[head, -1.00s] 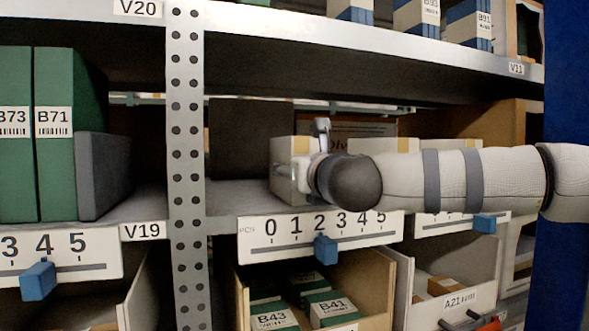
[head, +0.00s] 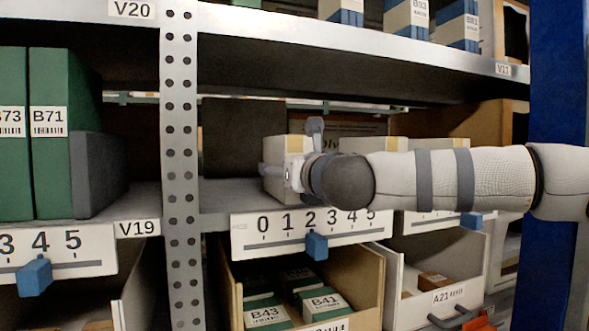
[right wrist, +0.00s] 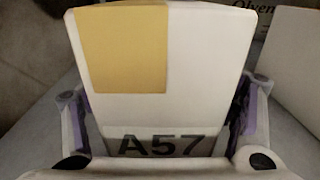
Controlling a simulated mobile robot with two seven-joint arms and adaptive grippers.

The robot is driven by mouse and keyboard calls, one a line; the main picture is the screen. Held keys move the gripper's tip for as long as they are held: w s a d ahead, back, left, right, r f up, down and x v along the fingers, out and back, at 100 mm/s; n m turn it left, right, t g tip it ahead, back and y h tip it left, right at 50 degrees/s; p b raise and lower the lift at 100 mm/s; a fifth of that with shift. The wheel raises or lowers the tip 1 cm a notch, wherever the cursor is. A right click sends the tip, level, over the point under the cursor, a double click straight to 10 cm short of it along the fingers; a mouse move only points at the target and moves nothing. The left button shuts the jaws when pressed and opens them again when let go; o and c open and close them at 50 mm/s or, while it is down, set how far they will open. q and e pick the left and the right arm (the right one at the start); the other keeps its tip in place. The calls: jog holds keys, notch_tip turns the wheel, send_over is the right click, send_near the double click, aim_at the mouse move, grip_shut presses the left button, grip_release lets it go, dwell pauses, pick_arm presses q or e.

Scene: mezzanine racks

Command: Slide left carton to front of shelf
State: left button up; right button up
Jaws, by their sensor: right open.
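The left carton (head: 275,187) is a white box with a yellow patch, standing on the middle shelf behind the number strip. In the right wrist view the carton (right wrist: 205,60) fills the middle, with a label reading A57 on its near face. My right gripper (right wrist: 163,122) is open, with one finger on each side of the carton's near end. I cannot tell whether the fingers touch it. In the head view my right gripper (head: 288,172) hides much of the carton's right part. My left gripper is not in view.
More pale cartons (head: 365,145) stand to the right, partly behind my arm. A perforated post (head: 180,190) rises on the left. The number strip (head: 310,230) with a blue slider (head: 316,246) runs along the shelf edge. Bare shelf (head: 228,197) lies left of the carton.

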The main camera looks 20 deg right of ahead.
jog(key=s, duration=1.2)
jog(key=shift+a, duration=0.15)
jog(key=shift+w, duration=0.1)
